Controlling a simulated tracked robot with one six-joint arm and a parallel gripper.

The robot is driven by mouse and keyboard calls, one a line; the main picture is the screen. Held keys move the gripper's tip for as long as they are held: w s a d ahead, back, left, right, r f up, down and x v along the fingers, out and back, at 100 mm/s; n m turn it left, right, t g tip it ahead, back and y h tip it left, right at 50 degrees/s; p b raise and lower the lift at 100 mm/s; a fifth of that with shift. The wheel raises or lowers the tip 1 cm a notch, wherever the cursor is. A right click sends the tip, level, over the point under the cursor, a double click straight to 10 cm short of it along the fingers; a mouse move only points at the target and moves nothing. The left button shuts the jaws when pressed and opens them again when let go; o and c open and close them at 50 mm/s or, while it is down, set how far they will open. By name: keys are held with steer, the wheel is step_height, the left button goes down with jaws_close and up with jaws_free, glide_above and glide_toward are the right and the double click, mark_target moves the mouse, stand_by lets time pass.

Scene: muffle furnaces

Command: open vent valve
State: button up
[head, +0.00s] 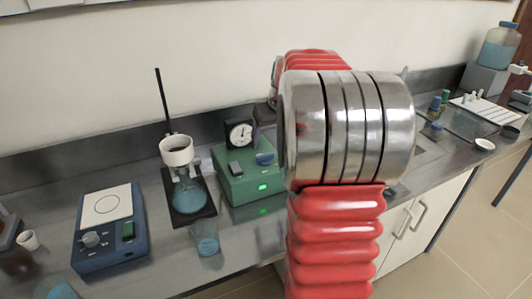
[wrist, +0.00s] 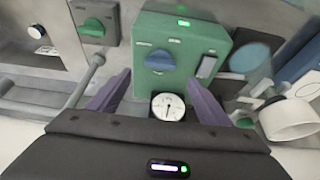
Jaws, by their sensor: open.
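A green box (head: 246,170) stands on the bench, with a blue knob (head: 265,158) on its top right. The wrist view shows the same green box (wrist: 176,28) with the blue knob (wrist: 159,62) between two small labels, too blurred to read; I cannot tell for certain that it is the vent valve. My gripper (wrist: 157,78) is open, its two purple fingers either side of the line to the knob, apparently short of it and empty. In the head view my arm hides the gripper's fingers.
A round gauge (head: 240,134) stands behind the green box; it also shows between the fingers (wrist: 168,106). A pale switch (wrist: 208,66) is beside the knob. A green knob (wrist: 93,27) sits on a grey panel. A filter flask (head: 187,195) and blue stirrer (head: 105,262) stand left.

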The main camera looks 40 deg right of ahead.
mark_target(265, 155)
steer(key=x, duration=0.8)
steer(key=shift+w+f, duration=0.1)
steer(key=shift+f, duration=0.15)
steer(key=shift+c, duration=0.5)
steer(key=c, duration=0.9)
